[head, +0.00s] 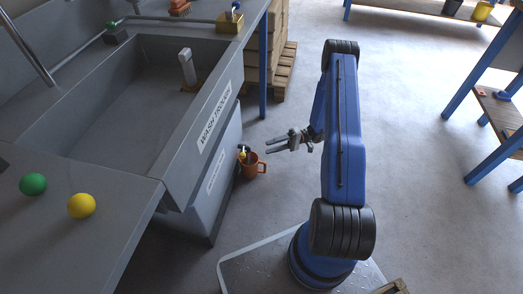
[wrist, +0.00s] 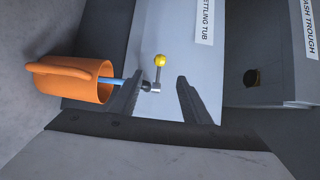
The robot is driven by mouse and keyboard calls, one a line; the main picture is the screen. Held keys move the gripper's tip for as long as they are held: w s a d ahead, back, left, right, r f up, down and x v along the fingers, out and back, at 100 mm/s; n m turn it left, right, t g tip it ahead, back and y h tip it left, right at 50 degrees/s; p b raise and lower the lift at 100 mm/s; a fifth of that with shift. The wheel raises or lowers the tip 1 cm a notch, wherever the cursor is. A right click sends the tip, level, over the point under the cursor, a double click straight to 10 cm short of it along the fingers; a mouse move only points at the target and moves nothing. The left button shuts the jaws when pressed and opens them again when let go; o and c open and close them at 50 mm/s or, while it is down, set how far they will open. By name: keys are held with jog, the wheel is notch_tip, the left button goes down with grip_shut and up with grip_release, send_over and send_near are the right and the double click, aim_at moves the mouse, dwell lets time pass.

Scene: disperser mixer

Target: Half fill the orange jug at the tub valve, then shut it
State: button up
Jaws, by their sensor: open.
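The orange jug (head: 254,168) stands on the floor against the settling tub (head: 214,180), under its valve (head: 242,150). In the wrist view the jug (wrist: 72,80) lies sideways in the picture, its mouth facing the valve (wrist: 153,86). A blue streak (wrist: 119,83), looking like running liquid, goes from the valve to the jug's mouth. The valve's lever has a yellow knob (wrist: 160,60). My gripper (head: 268,147) is open and empty; its fingers (wrist: 160,74) lie either side of the lever in the picture, and contact does not show. The level inside the jug is hidden.
The wash trough (head: 150,105) is above and left of the jug. A green ball (head: 33,184) and a yellow ball (head: 81,206) lie on the grey bench (head: 60,250). A pallet with boxes (head: 282,70) stands behind.

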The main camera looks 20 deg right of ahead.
jog(key=shift+d, duration=2.1)
jog(key=shift+r, duration=0.1)
